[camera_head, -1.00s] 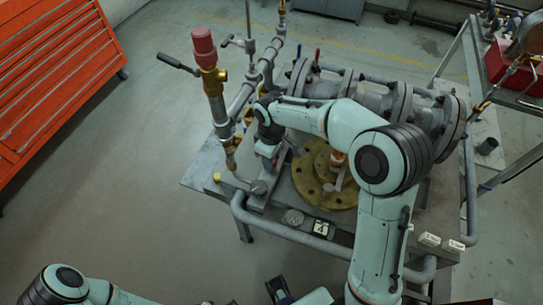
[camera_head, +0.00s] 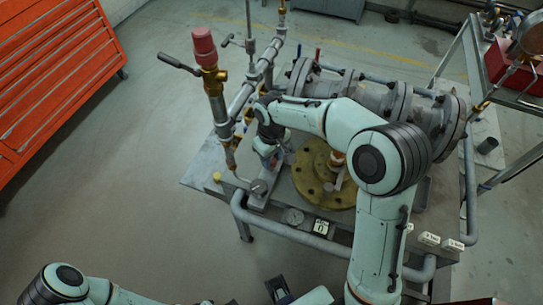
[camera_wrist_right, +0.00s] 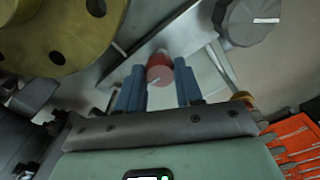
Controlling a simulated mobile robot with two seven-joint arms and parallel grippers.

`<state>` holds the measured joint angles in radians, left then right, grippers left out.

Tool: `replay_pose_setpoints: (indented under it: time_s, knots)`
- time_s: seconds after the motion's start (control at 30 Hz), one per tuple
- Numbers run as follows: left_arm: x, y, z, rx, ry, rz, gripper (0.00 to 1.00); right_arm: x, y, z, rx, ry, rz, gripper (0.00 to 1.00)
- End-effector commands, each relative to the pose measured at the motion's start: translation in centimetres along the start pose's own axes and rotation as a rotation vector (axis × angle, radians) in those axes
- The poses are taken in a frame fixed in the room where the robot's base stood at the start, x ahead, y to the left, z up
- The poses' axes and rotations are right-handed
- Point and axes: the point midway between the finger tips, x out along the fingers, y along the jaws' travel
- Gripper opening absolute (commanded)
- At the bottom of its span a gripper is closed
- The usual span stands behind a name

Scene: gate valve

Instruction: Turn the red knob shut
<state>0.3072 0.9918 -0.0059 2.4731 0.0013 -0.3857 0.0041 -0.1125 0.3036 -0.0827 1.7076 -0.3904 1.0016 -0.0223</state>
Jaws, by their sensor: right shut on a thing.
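The red knob (camera_wrist_right: 160,71) shows in the right wrist view, with a pale line on its face. My right gripper (camera_wrist_right: 159,78) is shut on it, with one blue finger on each side. In the head view my right gripper (camera_head: 268,150) reaches down at the left part of the bench, beside the upright pipe, and hides the knob there. Part of what looks like my left gripper (camera_head: 279,290) shows at the bottom edge of the head view, away from the bench. Its jaws are too unclear to judge.
A brass valve with a red cap (camera_head: 204,46) and a dark lever stands left of my right gripper. A yellow round flange (camera_head: 311,190) lies to its right, and large grey flanged pipes (camera_head: 380,98) behind. An orange cabinet (camera_head: 50,70) stands far left; floor between is clear.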

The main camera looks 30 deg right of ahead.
Motion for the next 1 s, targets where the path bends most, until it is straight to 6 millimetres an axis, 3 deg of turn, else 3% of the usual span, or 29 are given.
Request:
replay_pose_setpoints:
  time_s: [0.13,0.17,0.23,0.53,0.67,1.0]
  knots:
    - [0.0,0.0,0.0,0.000,0.000,0.000,0.43,-0.2,0.1,-0.1,0.003,0.005,0.001,0.05]
    - [0.0,0.0,0.0,0.000,0.000,0.000,0.43,-0.2,0.1,-0.1,0.002,0.005,0.001,0.39]
    - [0.0,0.0,0.0,0.000,0.000,0.000,0.43,-0.1,0.1,-0.1,0.002,0.005,0.001,0.61]
    - [0.0,0.0,0.0,0.000,0.000,0.000,0.43,-0.1,0.0,0.0,0.000,0.002,0.000,0.61]
    - [-0.1,0.1,0.0,0.000,0.001,0.000,0.43,-1.1,0.0,-0.1,0.000,0.004,0.001,0.61]
    - [-1.2,0.5,-0.2,0.002,0.005,0.002,0.43,-8.4,0.1,-0.1,0.000,0.009,0.001,0.61]
